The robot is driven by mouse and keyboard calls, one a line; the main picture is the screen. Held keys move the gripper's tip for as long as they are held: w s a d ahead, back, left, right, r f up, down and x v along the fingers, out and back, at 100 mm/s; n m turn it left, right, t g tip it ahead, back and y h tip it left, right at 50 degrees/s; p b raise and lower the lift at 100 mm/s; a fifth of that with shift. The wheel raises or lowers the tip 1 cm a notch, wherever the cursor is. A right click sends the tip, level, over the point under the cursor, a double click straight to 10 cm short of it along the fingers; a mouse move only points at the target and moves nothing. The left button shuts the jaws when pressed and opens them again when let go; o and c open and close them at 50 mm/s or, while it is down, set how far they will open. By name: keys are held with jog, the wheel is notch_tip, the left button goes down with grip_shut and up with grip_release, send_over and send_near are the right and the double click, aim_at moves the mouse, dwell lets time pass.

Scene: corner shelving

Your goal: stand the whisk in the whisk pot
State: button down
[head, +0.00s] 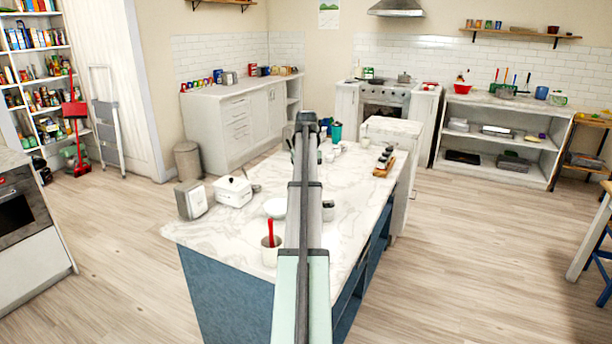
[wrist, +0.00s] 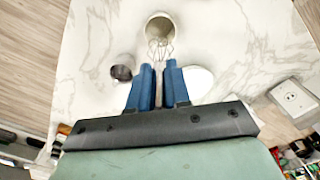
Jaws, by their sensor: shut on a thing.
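The whisk (wrist: 160,50) shows in the wrist view with thin wire loops and a brownish handle. My gripper (wrist: 159,68) is shut on its handle between two blue fingers. The wire end points away from the fingers and overlaps the near rim of a pale round pot (wrist: 159,20). I look into this pot from above; I cannot tell whether the wires are inside it or only above it. In the head view my arm hides the gripper and the whisk, and I cannot make out this pot for certain.
A dark cup (wrist: 122,72) and a white round dish (wrist: 198,82) stand beside the fingers.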

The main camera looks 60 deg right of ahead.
jog(key=shift+f, duration=4.4)
jog(key=c, duration=1)
grip_release()
notch_tip(320, 180, up, 14)
jog(key=shift+f, duration=0.15)
